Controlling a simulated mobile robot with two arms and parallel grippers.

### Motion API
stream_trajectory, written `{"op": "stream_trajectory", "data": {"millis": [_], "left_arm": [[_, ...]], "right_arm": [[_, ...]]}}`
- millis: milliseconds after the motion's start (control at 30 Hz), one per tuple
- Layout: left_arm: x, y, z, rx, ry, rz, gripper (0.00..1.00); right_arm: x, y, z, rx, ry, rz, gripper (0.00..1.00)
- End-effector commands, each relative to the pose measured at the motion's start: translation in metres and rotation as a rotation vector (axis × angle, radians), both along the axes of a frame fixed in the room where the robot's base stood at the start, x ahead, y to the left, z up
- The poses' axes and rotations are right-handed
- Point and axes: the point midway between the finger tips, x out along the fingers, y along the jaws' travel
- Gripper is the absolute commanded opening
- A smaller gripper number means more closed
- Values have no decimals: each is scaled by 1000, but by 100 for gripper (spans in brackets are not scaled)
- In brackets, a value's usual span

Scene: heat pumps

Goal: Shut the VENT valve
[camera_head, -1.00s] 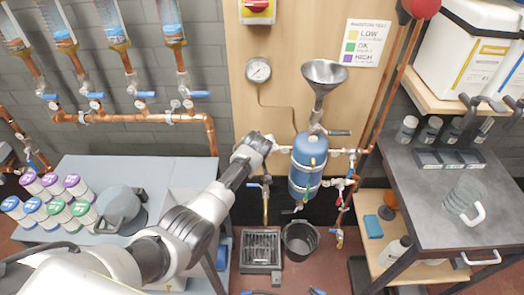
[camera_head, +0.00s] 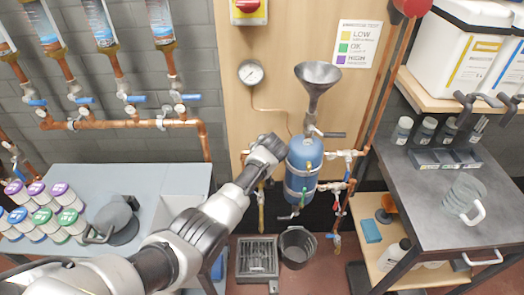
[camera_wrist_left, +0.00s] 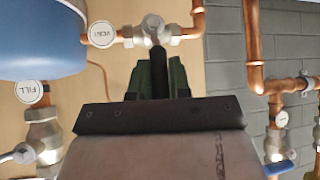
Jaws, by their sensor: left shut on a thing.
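The VENT valve (camera_wrist_left: 153,30) sits on a copper pipe beside a round tag reading VENT (camera_wrist_left: 102,34), upside down in the left wrist view. Its dark lever (camera_wrist_left: 158,68) points toward my gripper, across the pipe line in this view. My left gripper (camera_wrist_left: 161,80) has its green-lined fingers shut on the lever. In the head view my left gripper (camera_head: 268,150) is just left of the blue tank (camera_head: 303,165), and its body hides the valve there. My right gripper is not in view.
A FILL tag (camera_wrist_left: 28,91) hangs by another valve left in the wrist view. A funnel (camera_head: 317,80) stands above the tank. A black bucket (camera_head: 297,247) and floor drain (camera_head: 257,258) lie below. A grey bench with a jug (camera_head: 467,195) is at right.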

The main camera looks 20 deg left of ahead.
Motion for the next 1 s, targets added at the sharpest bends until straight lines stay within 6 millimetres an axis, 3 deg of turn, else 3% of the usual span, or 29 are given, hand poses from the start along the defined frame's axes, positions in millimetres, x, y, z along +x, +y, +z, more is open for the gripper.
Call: {"op": "stream_trajectory", "data": {"millis": [100,133,300,667,1000], "left_arm": [[0,1,-1,9,3,-5,0],[0,1,-1,10,3,-6,21],[0,1,-1,7,2,-4,43],[-2,-1,3,3,-1,-2,43],[-31,-17,34,2,-1,-2,43]], "right_arm": [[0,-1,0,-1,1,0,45],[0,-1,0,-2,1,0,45],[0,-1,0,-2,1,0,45],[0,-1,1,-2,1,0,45],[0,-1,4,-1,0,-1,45]]}}
